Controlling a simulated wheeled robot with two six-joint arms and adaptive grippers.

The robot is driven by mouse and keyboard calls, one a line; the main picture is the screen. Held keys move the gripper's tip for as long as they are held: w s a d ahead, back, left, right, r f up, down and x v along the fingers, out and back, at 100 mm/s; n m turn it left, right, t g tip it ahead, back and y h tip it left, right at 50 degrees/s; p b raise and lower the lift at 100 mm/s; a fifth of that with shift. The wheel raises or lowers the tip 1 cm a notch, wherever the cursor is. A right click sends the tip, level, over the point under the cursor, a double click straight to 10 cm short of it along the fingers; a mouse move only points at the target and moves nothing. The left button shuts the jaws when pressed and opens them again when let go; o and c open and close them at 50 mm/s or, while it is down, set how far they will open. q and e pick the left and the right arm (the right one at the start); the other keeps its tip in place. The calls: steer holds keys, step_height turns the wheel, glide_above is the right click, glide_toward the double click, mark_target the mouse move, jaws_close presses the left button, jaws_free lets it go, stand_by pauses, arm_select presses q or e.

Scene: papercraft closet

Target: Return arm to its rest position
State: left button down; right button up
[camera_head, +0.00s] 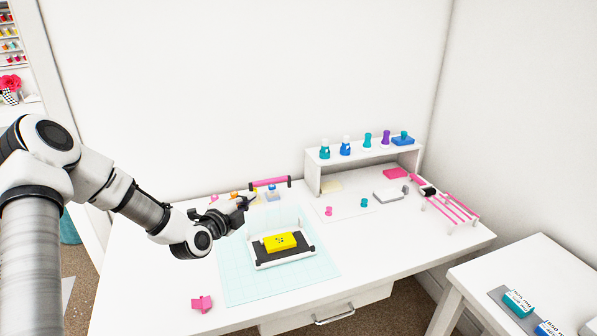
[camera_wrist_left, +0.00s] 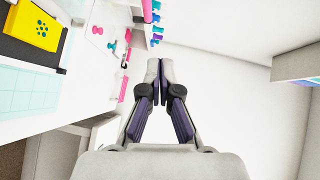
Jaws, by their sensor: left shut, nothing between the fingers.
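My left arm comes in from the left in the head view. Its gripper (camera_head: 240,206) is over the desk, just up and left of a yellow box (camera_head: 279,241). In the left wrist view the left gripper (camera_wrist_left: 160,66) has its fingertips together with nothing between them. The yellow box lies on a black and white tray (camera_head: 300,257), apart from the gripper; it also shows at the top left of the left wrist view (camera_wrist_left: 36,26). My right gripper is in neither view.
The white desk (camera_head: 400,240) holds a pale blue cutting mat (camera_head: 235,285), a white shelf (camera_head: 330,160) with several colored bottles, a pink rack (camera_head: 450,207) and a pink piece (camera_head: 202,303). A side table (camera_head: 560,270) stands at the right. The desk's front right is clear.

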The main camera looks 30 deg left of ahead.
arm_select(q)
steer(key=s+d+f+m+g+h, duration=0.15)
steer(key=s+d+f+g, duration=0.35)
steer(key=d+f, duration=0.55)
steer(key=s+d+f+m+g+h, duration=0.15)
steer(key=s+d+f+g, duration=0.25)
steer(key=s+d+f, duration=0.7)
steer(key=s+f+n+g+y, duration=0.1)
steer(key=s+f+n+g, duration=0.2)
steer(key=s+n, duration=0.6)
steer(key=s+f+n+g, duration=0.4)
steer(key=s+f+n, duration=0.1)
steer(key=s+n, duration=0.4)
steer(key=shift+s+f+n+g+y, duration=0.2)
steer(key=shift+s+n+g+y, duration=0.15)
steer(key=shift+n, duration=0.35)
steer(key=shift+w+d, duration=0.1)
steer(key=shift+w, duration=0.1)
